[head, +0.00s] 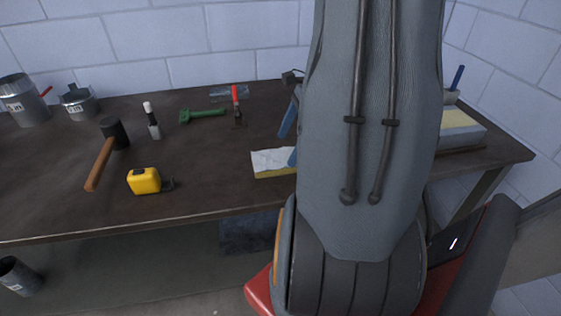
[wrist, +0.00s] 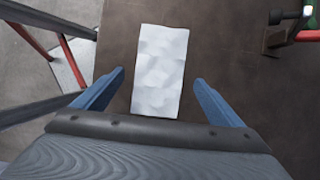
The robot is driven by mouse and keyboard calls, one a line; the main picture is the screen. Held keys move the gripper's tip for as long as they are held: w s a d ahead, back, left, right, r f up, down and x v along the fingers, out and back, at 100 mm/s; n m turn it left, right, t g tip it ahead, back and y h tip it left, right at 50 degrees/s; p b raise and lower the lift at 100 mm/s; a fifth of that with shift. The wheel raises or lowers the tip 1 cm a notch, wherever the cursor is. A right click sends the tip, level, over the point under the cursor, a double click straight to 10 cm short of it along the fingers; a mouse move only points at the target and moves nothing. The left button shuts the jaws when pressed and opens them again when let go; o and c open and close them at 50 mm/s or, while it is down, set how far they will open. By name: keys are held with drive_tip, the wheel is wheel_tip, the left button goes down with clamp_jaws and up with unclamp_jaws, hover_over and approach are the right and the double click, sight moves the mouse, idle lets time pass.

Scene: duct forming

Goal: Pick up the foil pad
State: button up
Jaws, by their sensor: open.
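The foil pad (head: 272,162) is a flat block with a crinkled silver top and a yellow side. It lies near the front edge of the dark workbench (head: 215,185), its right end hidden behind my arm. In the wrist view the pad (wrist: 160,62) is a pale rectangle, slightly tilted. My gripper (wrist: 159,77) is open and empty, its blue fingers on either side of the pad's near part, with a gap on each side. The head view shows the blue fingers of my gripper (head: 290,138) beside my arm. The height of the fingertips above the bench is unclear.
A yellow tape measure (head: 144,181), a mallet (head: 105,150), a green tool (head: 202,115) and a red-handled tool (head: 236,105) lie left of the pad. Metal pots (head: 24,102) stand far left. A yellow-sided block (head: 462,128) is at right. Bench between tape and pad is clear.

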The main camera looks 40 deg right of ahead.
sight(281, 158)
drive_tip(key=shift+p+x, duration=0.4)
drive_tip(key=shift+x, duration=1.8)
drive_tip(key=c, duration=1.1)
drive_tip(key=shift+c, duration=0.2)
drive_tip(key=shift+r, duration=0.1)
